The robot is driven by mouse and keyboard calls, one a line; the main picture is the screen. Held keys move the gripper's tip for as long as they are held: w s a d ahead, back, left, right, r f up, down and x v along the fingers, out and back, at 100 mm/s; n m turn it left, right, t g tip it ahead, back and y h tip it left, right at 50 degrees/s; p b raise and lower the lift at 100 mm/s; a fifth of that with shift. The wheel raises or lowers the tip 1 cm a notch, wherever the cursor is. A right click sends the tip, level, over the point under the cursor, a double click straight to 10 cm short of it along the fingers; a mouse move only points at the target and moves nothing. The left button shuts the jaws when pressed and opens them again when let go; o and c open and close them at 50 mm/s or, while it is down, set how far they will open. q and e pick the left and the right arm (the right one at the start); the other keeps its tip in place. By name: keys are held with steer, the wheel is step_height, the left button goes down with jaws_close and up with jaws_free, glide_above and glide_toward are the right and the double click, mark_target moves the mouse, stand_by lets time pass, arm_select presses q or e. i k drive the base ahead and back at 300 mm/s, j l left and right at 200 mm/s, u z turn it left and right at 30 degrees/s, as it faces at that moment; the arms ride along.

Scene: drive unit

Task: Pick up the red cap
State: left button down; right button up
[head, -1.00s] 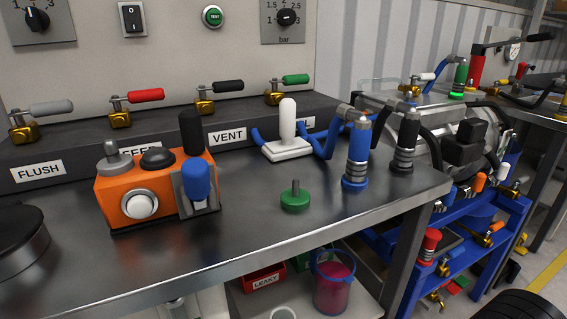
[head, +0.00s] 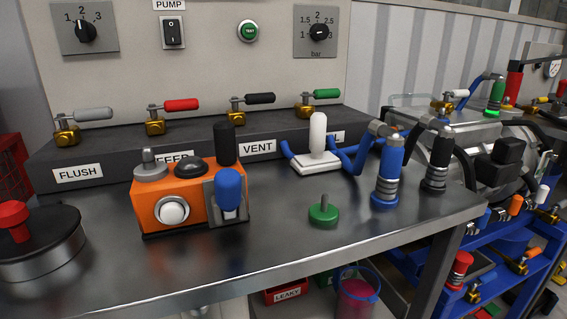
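No loose red cap stands out clearly. A red knob-like piece (head: 14,220) sits on top of a round black lid (head: 55,236) at the left edge of the bench. A red-topped cylinder (head: 460,267) stands on the blue rack at the lower right. I cannot tell whether either is the red cap. A green cap (head: 323,212) with a short stem lies on the bench. Neither of my grippers is in view.
An orange box (head: 158,203) with knobs stands on the metal bench (head: 290,245). A white-handled piece (head: 317,145) and blue and black hose connectors (head: 388,170) stand to its right. The front middle is clear. Below are a LEAKY bin (head: 287,293) and a bucket (head: 357,300).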

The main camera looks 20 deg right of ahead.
mark_target(463, 259)
steer(key=z, duration=1.65)
